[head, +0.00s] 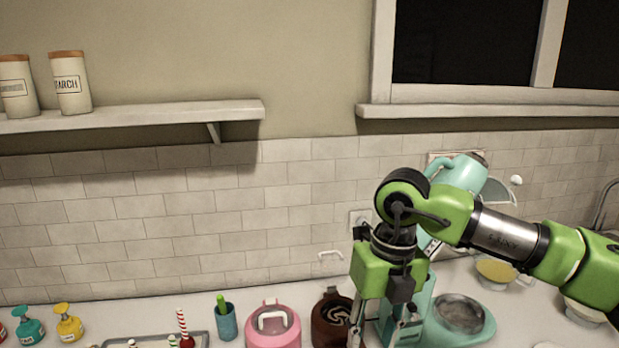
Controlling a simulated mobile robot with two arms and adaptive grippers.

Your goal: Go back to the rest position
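My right arm, green with black joints, comes in from the right. Its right gripper (383,334) hangs pointing down in front of the counter, between a brown pot and a teal stand mixer. Its two fingers stand apart, with nothing visible held between them; the lower ends are near or past the bottom edge of the picture. My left gripper and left arm are not in view.
The counter holds a pink canister (272,331), the brown pot (329,322), the teal mixer (462,318), a teal cup (226,323), a tray (130,340) and pump bottles (68,324). A shelf (130,115) with jars is at upper left.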

